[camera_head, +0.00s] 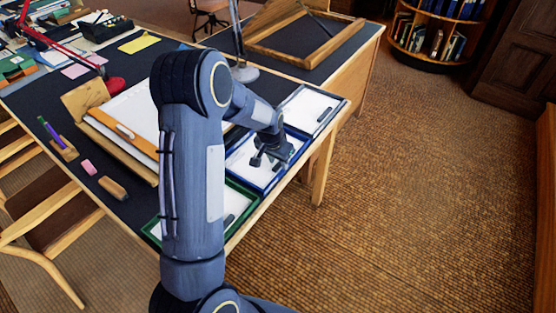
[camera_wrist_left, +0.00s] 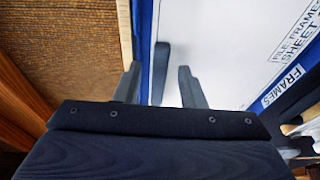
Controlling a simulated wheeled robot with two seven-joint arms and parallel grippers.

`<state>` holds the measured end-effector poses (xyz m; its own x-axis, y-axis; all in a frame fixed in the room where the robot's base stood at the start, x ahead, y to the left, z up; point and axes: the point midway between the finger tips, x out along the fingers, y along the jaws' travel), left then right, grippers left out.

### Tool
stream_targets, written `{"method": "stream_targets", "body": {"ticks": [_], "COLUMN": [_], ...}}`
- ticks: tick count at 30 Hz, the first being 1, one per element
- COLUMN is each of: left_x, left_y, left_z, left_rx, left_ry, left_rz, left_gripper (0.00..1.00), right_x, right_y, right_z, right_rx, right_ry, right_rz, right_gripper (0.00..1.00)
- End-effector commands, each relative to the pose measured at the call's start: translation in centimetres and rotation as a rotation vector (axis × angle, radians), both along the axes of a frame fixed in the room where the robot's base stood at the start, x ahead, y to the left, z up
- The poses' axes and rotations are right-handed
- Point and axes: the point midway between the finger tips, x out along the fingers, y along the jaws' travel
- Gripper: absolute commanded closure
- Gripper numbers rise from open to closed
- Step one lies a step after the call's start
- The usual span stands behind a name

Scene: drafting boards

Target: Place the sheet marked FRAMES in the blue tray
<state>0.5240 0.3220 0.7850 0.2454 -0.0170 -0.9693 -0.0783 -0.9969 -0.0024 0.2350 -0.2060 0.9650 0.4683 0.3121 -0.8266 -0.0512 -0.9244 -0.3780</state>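The blue tray (camera_head: 264,193) sits at the right edge of the table in the head view. A white sheet lies inside it (camera_head: 239,160). In the left wrist view the sheet (camera_wrist_left: 225,45) carries the printed words FILE FRAMES SHEET, and a FRAMES label (camera_wrist_left: 283,86) is beside it. A dark bar (camera_wrist_left: 161,68) rests on the sheet near the blue tray wall (camera_wrist_left: 144,45). My left gripper (camera_head: 268,159) is over the tray. Its fingers are apart with nothing gripped between them (camera_wrist_left: 158,70). My right gripper is out of view.
A green tray (camera_head: 153,227) and another tray (camera_head: 333,103) flank the blue one, each with white paper. A board with an orange strip (camera_head: 124,130) lies left of my arm. A red lamp (camera_head: 88,66) stands further back. Open floor lies to the right.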

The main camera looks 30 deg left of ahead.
Motion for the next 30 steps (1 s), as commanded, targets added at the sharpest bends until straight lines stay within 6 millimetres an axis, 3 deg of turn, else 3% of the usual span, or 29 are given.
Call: {"method": "stream_targets", "body": {"ticks": [13, 23, 26, 30], "left_x": [-2.1, -3.8, -6.3, -12.6], "left_y": [0.1, 0.0, -0.9, -3.6], "left_z": [8.7, 12.3, 14.3, 17.9], "left_rx": [-0.001, -0.022, -0.081, -0.204], "left_ry": [-0.007, -0.013, -0.039, -0.097], "left_rz": [0.0, 0.011, 0.042, 0.091], "left_gripper": [0.64, 0.64, 0.64, 0.64], "right_x": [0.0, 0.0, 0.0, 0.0], "right_y": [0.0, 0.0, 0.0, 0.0], "right_z": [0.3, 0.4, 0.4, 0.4], "right_rx": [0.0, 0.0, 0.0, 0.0], "right_ry": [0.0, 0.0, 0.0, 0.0], "right_rz": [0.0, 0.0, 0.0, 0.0], "right_gripper": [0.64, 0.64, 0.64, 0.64]}}
